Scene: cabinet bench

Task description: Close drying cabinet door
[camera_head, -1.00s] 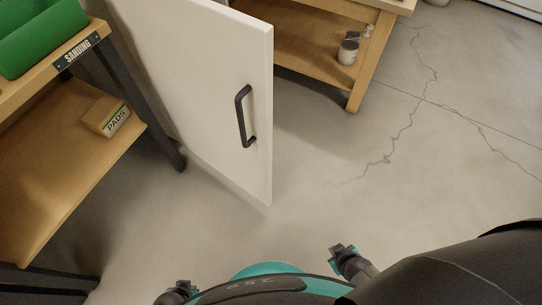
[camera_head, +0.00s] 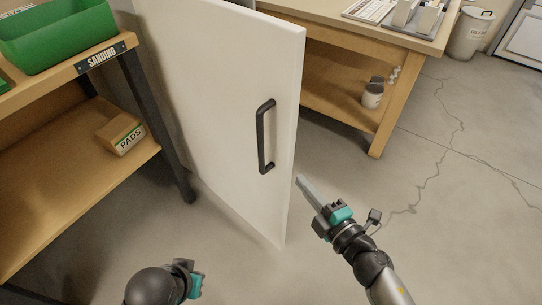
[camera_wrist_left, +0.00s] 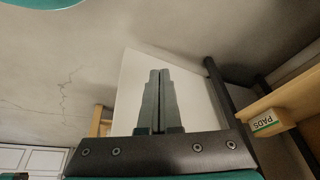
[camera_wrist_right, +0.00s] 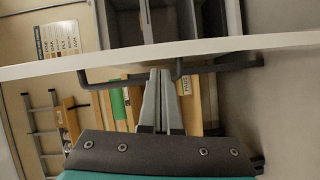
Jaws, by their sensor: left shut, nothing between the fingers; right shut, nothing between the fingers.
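The white cabinet door (camera_head: 215,110) stands open in the head view, with a black bar handle (camera_head: 265,138) near its free edge. In the right wrist view the door (camera_wrist_right: 200,48) shows edge-on, with the handle (camera_wrist_right: 105,82) below it. My right gripper (camera_head: 306,185) is shut and empty, just right of the door's free edge and below the handle; I cannot tell whether it touches the door. Its fingers also show in the right wrist view (camera_wrist_right: 162,78). My left gripper's fingers (camera_wrist_left: 158,80) are shut and empty, with the door (camera_wrist_left: 200,98) behind them.
A sanding bench (camera_head: 130,42) with a green bin (camera_head: 60,38) and a pads box (camera_head: 120,134) stands left of the door. A wooden workbench (camera_head: 385,118) stands behind it at right. The floor (camera_head: 450,220) at right is clear.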

